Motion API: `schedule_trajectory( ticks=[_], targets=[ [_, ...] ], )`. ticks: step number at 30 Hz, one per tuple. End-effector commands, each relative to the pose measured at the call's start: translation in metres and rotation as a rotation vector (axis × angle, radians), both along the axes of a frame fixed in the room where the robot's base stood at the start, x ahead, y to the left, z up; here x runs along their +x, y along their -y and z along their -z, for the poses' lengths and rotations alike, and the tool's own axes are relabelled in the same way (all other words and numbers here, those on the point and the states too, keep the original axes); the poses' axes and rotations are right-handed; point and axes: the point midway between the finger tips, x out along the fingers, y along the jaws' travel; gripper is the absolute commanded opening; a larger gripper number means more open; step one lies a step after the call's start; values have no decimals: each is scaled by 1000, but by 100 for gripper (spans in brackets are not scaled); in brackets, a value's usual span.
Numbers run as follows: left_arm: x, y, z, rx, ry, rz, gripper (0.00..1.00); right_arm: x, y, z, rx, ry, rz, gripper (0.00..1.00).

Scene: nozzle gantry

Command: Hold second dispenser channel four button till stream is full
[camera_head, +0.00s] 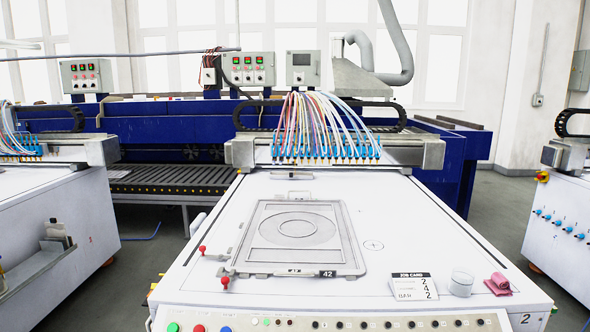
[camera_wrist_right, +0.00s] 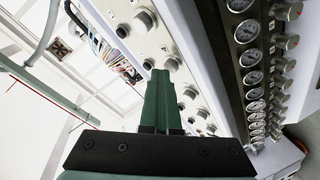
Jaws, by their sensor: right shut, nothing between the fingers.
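The dispenser marked 2 (camera_head: 370,205) fills the middle of the head view. A row of black buttons (camera_head: 388,325) runs along its front panel, cut off by the lower picture edge; channel numbers are too small to read. In the right wrist view, my right gripper (camera_wrist_right: 160,73) is shut and empty, its green fingertips over the panel with black buttons (camera_wrist_right: 122,31) and grey knobs (camera_wrist_right: 145,19). A black button (camera_wrist_right: 148,64) shows beside the fingertips; contact cannot be told. The nozzles (camera_head: 325,150) hang on the gantry; no stream can be made out. My left gripper is out of view.
A framed plate marked 42 (camera_head: 290,235) with red-knobbed clamps lies on the white top. A job card (camera_head: 412,286), a clear cup (camera_head: 461,284) and a pink cloth (camera_head: 498,284) are at front right. Round gauges (camera_wrist_right: 252,78) line the machine's front below the panel.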

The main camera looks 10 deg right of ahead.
Motion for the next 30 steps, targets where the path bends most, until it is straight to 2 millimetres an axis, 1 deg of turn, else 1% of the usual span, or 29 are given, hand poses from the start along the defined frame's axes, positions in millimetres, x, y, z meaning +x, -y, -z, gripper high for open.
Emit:
schedule_trajectory(
  ticks=[1,6,17,20,30],
  targets=[
    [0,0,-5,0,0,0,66,-2,0,-3,1,-3,0,0],
    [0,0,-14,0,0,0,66,-7,-2,-11,2,-2,1,0],
    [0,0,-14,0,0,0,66,-8,-2,-12,1,-1,0,0],
    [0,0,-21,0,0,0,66,-11,-3,-19,1,-1,0,0],
    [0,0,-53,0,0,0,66,-30,-8,-48,2,-1,0,0]
  ],
)
